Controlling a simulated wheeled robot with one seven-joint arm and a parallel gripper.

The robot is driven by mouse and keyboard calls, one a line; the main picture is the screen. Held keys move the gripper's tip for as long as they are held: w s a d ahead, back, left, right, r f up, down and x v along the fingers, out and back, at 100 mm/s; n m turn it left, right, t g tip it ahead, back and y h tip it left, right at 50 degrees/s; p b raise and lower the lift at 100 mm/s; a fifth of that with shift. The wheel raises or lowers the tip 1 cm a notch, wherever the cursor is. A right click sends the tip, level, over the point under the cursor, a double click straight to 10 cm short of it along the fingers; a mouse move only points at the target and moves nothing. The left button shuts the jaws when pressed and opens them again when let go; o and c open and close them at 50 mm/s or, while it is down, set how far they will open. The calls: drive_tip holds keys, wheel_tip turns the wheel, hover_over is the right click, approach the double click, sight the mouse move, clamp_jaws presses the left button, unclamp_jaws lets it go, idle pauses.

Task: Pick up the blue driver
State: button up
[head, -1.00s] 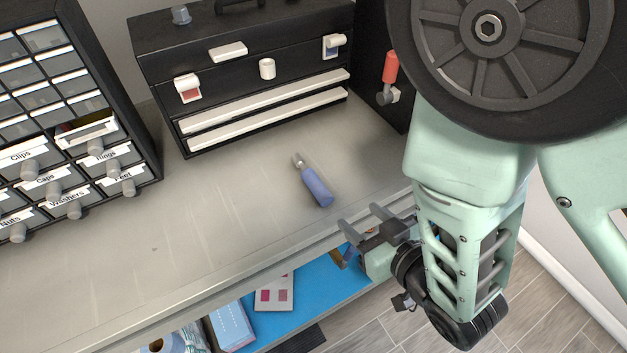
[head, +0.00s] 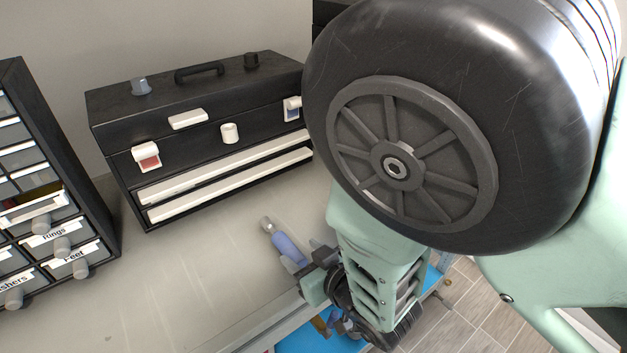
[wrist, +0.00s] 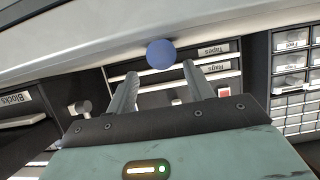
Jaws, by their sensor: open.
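The blue driver (head: 289,247) lies on the grey shelf top (head: 190,285), with its metal tip towards the toolbox and its blue handle towards my gripper (head: 303,257). The fingers are open and reach towards the handle's near end; one finger partly overlaps it in the head view. In the wrist view the handle's round blue end (wrist: 160,54) shows just ahead of the gap between the two fingertips (wrist: 160,70). Nothing is seen gripped. The driver's shaft is hidden behind its handle end there.
A black toolbox (head: 215,137) with white latches and drawers stands behind the driver. A labelled drawer cabinet (head: 60,190) stands at the left. The shelf top between them and in front is clear. A lower blue shelf (head: 300,341) lies beneath the front edge.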

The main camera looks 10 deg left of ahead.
sight(289, 246)
drive_tip(key=p+x, duration=0.2)
drive_tip(key=x, duration=0.1)
drive_tip(key=p+x, duration=0.1)
drive_tip(key=shift+a+r, duration=0.1)
drive_tip(key=shift+a, duration=0.5)
drive_tip(key=shift+w+a+f, duration=0.25)
clamp_jaws()
